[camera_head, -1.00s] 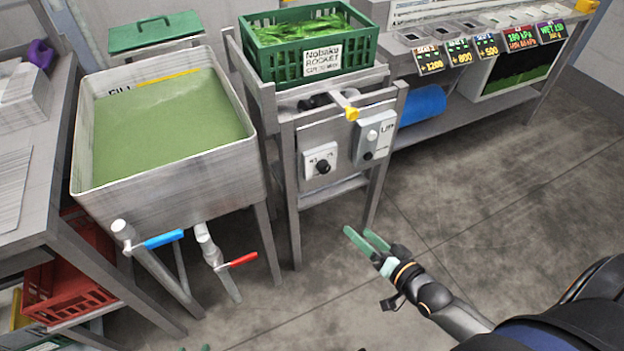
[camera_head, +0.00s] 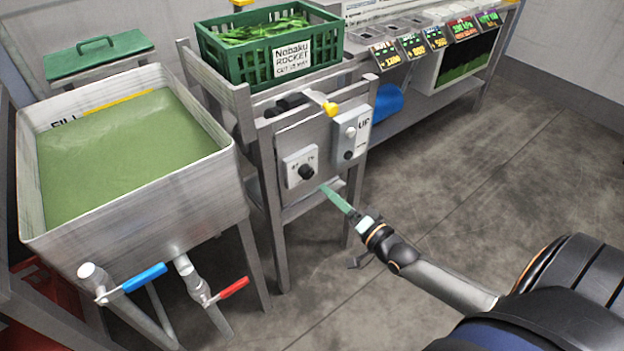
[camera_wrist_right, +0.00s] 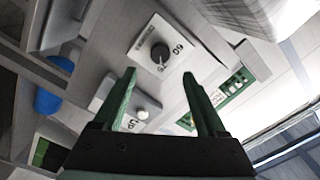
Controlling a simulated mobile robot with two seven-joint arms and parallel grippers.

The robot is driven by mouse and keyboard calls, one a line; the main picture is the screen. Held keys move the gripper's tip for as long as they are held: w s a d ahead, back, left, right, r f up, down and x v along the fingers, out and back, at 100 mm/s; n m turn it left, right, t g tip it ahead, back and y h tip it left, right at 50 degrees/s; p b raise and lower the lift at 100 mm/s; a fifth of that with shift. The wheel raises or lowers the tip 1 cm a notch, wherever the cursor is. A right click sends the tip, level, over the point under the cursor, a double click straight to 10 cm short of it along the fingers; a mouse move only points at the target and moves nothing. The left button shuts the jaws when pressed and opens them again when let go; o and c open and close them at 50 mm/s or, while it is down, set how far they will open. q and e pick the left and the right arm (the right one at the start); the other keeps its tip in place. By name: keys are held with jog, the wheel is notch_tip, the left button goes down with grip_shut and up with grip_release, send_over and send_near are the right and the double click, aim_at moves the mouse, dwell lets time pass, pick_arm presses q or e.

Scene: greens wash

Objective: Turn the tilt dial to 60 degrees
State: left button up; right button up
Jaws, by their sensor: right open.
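The tilt dial is a black knob (camera_head: 305,171) on a white plate (camera_head: 292,163) on the front panel of the metal stand. In the right wrist view the dial (camera_wrist_right: 160,52) shows ahead of the fingers, with "60" printed on its plate and a light pointer mark on the knob. My right gripper (camera_head: 326,190) is just below and right of the dial in the head view, apart from it. In the right wrist view its green fingers (camera_wrist_right: 160,85) are spread with nothing between them. My left gripper is not in view.
A box marked UP (camera_head: 350,135) with a white and a black button sits right of the dial. A yellow-tipped lever (camera_head: 331,108) juts out above. A green crate of leaves (camera_head: 225,67) tops the stand. A water-filled sink (camera_head: 230,165) stands left. Floor at right is clear.

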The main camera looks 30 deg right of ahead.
aim_at(309, 175)
jog(key=w, duration=0.2)
jog(key=w+b, duration=0.1)
jog(key=w, duration=0.3)
jog(key=shift+w+a, duration=0.15)
jog(key=shift+a, duration=0.15)
jog(key=shift+w+b, duration=0.3)
jog(key=shift+w, duration=0.45)
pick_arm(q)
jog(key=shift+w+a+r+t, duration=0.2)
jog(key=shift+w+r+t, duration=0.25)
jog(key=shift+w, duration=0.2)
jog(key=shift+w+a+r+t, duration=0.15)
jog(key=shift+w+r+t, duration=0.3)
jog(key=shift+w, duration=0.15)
pick_arm(e)
jog(key=shift+w+a, duration=0.1)
jog(key=shift+w, duration=0.3)
jog(key=shift+c, duration=0.3)
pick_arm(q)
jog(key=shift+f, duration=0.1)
pick_arm(e)
grip_shut()
